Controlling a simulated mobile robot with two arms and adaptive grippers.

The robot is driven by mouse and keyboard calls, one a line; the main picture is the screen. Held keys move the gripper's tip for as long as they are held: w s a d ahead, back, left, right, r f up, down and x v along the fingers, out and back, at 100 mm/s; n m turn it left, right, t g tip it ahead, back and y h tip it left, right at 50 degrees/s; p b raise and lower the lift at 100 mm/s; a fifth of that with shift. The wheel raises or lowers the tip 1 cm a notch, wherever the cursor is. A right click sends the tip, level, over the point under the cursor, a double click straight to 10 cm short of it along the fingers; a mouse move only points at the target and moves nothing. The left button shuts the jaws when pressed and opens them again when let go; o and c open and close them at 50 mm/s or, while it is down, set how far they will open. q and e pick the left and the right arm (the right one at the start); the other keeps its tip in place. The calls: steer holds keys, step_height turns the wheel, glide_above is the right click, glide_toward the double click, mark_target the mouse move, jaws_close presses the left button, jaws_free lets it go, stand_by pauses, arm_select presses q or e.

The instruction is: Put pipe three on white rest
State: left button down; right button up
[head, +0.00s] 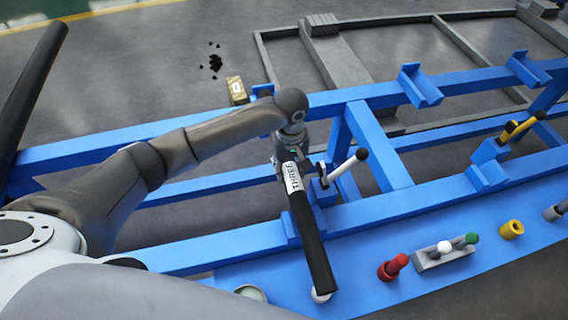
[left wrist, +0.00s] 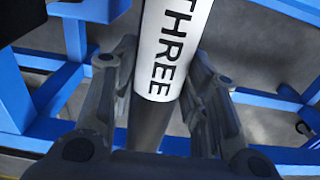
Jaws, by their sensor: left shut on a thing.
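Pipe three (head: 315,245) is a black tube with a white label reading THREE. My left gripper (head: 290,165) is shut on it near its far end, by the label. The pipe slants toward the near edge of the blue frame, over the front beam. In the left wrist view pipe three (left wrist: 172,45) runs between the fingers of my left gripper (left wrist: 160,105). A small white piece (head: 320,296) shows beside the pipe's near end, partly hidden; I cannot tell whether it is the white rest. My right gripper is not in view.
The blue frame (head: 240,240) has V-shaped blue supports (head: 420,86). A white lever with a black tip (head: 347,167) stands close right of the pipe.

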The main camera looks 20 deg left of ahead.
mark_target(291, 174)
arm_select(q)
steer(key=shift+w+d+f, duration=0.1)
steer(key=shift+w+f, duration=0.05)
steer(key=shift+f, duration=0.7)
steer(key=shift+w+d+f, duration=0.1)
steer(key=shift+f, duration=0.7)
steer(key=shift+f, duration=0.1)
steer(key=c, duration=0.8)
jaws_free()
steer(key=shift+s+f, duration=0.1)
steer(key=shift+s, duration=0.05)
step_height(291, 174, up, 12)
steer(key=shift+r+p, duration=0.15)
steer(key=shift+p, duration=0.3)
